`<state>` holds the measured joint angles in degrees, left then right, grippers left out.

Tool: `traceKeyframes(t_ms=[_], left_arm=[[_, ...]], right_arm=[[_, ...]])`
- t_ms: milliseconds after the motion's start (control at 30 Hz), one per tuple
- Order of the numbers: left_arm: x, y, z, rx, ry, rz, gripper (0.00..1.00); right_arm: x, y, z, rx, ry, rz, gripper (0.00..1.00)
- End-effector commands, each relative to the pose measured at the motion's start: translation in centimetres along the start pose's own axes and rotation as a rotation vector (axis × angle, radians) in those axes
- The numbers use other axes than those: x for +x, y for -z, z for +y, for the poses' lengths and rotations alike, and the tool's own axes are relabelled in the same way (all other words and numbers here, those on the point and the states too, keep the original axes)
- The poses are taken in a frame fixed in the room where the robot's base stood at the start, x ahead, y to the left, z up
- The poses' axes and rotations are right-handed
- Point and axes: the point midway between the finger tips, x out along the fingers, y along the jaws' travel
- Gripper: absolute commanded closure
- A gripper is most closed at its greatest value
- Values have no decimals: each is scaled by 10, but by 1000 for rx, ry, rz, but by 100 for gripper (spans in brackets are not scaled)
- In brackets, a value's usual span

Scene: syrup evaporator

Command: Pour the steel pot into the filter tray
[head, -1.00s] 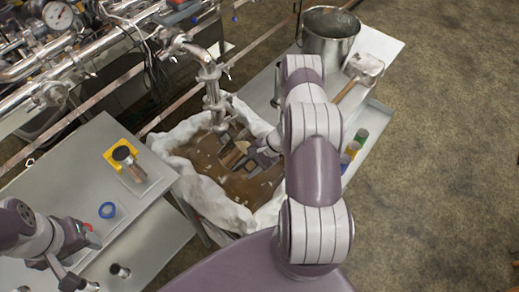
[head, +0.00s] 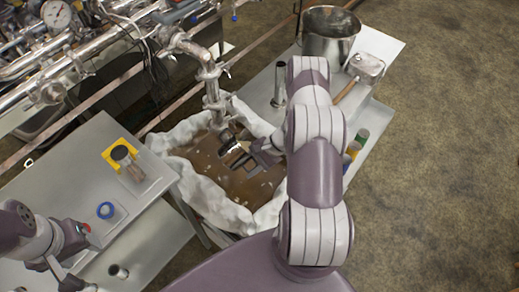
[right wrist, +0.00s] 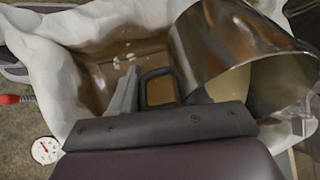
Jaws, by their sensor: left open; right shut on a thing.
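The steel pot (right wrist: 225,45) fills the right of the right wrist view, tilted, with a pale tan inside showing. My right gripper (right wrist: 150,85) is shut on the pot's dark loop handle. In the head view my right gripper (head: 250,155) is over the filter tray (head: 222,200), and the pot is small and hard to make out by the pipe outlet. The tray is lined with crumpled white cloth and holds brown liquid with white flecks. I cannot tell whether liquid is running out. My left gripper (head: 78,256) is open and empty above the left bench.
A metal pipe (head: 212,85) comes down at the tray's back edge. The left bench (head: 70,165) bears a yellow holder (head: 120,153) and a blue ring (head: 106,210). A big steel bucket (head: 328,45) and a wooden-handled scoop (head: 365,68) are on the right bench.

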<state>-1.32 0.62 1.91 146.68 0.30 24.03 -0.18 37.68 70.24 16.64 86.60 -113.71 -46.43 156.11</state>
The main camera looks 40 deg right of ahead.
Motion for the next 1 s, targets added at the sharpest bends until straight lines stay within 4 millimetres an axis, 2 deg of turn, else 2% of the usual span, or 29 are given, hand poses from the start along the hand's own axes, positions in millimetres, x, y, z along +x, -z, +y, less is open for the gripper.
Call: traceKeyframes(t_ms=[1000], left_arm=[[12, -1, 0, 0, 0, 0, 42]], right_arm=[[-3, -3, -2, 14, 47, -101, 100]])
